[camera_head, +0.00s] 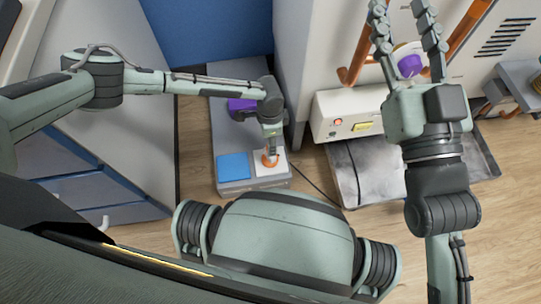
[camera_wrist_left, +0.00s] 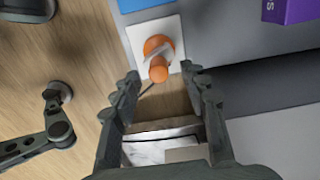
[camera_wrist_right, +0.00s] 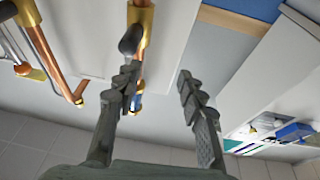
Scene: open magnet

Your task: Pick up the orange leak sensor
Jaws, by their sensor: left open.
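The orange leak sensor (camera_head: 270,160) sits on a white square pad (camera_head: 264,169) on a grey bench. In the left wrist view the sensor (camera_wrist_left: 158,55) shows as an orange round body with a knob and a pale band, beyond my fingertips. My left gripper (camera_wrist_left: 160,88) is open and empty, with the sensor ahead, roughly between the lines of its fingers. In the head view my left gripper (camera_head: 272,148) is just above the sensor and partly covers it. My right gripper (camera_head: 405,12) is raised at the upper right, open and empty.
A blue square pad (camera_head: 233,167) lies left of the white pad. A purple box (camera_head: 240,108) stands farther back on the bench. A white unit with buttons (camera_head: 345,114) and a metallic tray (camera_head: 375,170) are to the right. Copper pipes (camera_head: 358,55) run near my right gripper.

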